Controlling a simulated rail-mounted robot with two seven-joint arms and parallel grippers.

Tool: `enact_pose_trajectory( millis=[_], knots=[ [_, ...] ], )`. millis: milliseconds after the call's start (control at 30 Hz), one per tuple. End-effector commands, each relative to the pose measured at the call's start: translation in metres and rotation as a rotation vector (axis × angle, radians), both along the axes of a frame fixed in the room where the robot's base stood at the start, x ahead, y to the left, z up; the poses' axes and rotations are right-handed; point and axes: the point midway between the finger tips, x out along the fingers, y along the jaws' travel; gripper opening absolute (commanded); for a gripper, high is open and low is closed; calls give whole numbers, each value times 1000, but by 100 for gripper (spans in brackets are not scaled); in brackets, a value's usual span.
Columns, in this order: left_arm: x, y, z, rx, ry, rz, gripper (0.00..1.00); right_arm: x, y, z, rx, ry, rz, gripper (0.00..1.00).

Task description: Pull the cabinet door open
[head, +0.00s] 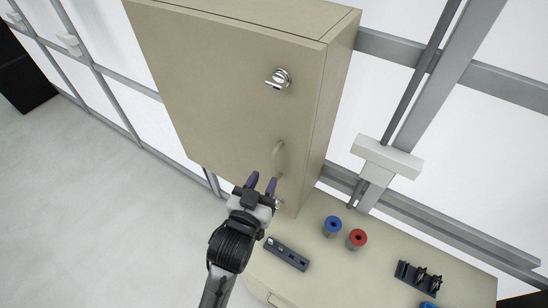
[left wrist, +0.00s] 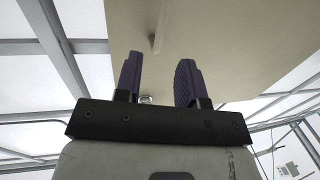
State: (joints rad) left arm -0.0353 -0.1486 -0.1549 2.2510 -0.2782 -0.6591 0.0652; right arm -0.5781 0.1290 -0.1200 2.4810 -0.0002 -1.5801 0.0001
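The cabinet door (head: 215,75) is a tall beige panel in the head view and looks closed. Its curved beige handle (head: 279,158) sits near the lower right edge, and a silver lock (head: 279,79) sits higher up. My left gripper (head: 262,182) is open and empty, with purple fingers just below the handle in the head view. In the left wrist view, the two fingers (left wrist: 158,78) are spread apart and the handle (left wrist: 158,28) shows beyond them, between their lines. The fingers do not appear to touch it. My right gripper is not in view.
A beige counter (head: 335,282) stands below the cabinet, with a blue ring-topped item (head: 332,226), a red one (head: 357,239), a dark grey block (head: 287,254) and a black rack (head: 418,278). Grey window frames stand behind. The floor at left is clear.

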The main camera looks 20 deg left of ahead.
Motion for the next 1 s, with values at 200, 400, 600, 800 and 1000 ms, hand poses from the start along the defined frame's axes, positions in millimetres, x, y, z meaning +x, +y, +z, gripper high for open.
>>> enact_pose_trajectory(
  millis=[200,400,600,800,1000],
  knots=[
    [39,1,1,0,1,-1,36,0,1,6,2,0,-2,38],
    [62,1,1,0,0,-1,36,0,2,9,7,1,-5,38],
    [73,1,0,-1,2,-1,36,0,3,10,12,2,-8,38],
    [75,2,-1,-1,2,-1,36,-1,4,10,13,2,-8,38],
    [75,1,-1,0,2,-1,32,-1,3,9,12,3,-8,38]
  ],
)
